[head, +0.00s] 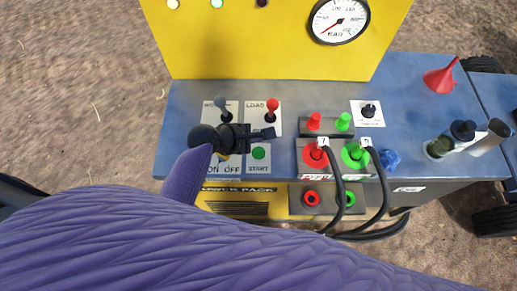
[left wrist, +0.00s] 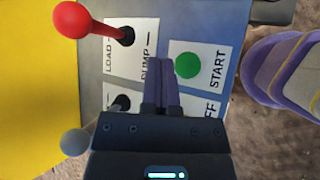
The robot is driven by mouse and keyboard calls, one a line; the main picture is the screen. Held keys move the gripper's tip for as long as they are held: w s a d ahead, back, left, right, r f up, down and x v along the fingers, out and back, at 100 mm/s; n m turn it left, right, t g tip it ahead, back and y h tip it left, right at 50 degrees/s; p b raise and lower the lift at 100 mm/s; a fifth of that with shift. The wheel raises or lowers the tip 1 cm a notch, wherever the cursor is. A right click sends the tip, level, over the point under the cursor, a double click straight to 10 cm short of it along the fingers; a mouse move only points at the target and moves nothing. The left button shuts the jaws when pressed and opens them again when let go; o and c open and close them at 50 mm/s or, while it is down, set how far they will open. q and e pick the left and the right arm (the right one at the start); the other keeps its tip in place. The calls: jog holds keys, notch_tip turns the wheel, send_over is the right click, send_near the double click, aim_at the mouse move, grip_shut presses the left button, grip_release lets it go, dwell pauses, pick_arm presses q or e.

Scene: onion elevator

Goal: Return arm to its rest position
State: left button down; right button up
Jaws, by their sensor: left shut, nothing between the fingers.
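My left gripper (head: 270,132) is over the blue control panel (head: 190,120), with my purple arm behind it. Its fingers are shut and empty; they also show shut in the left wrist view (left wrist: 160,68). The fingertips are beside the green START button (head: 258,153), which also shows in the left wrist view (left wrist: 188,66). They are below the red-knobbed LOAD/DUMP lever (head: 271,105). A grey-knobbed lever (head: 221,103) stands to its left. The gripper partly covers the ON/OFF plate (head: 223,168). My right gripper is not in view.
A yellow back panel with a pressure gauge (head: 340,18) rises behind. Red and green hose couplings (head: 316,152) with black hoses (head: 382,190) are to the right. A red funnel (head: 440,78) and bottles (head: 462,130) stand at the far right. Bare ground lies to the left.

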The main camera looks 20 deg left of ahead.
pick_arm(q)
jog(key=shift+s+m, duration=0.35)
jog(key=shift+m, duration=0.15)
jog(key=s+a+r+m+g+y, duration=0.2)
jog(key=s+r+m+y, duration=0.15)
jog(key=s+m, duration=0.55)
jog(key=s+a+r+m+g+y, duration=0.2)
jog(key=s+r+m, duration=0.3)
jog(key=s+m, duration=0.45)
notch_tip(320, 180, down, 23)
jog(key=m+g+b, duration=0.1)
jog(key=m+b, duration=0.1)
jog(key=b, duration=0.4)
jog(key=s+a+f+g+b, duration=0.1)
jog(key=s+a+f+b, duration=0.2)
jog(key=s+f, duration=1.1)
notch_tip(320, 180, down, 4)
jog(key=b, duration=0.2)
jog(key=shift+g+b, duration=0.3)
jog(key=shift+b, duration=0.1)
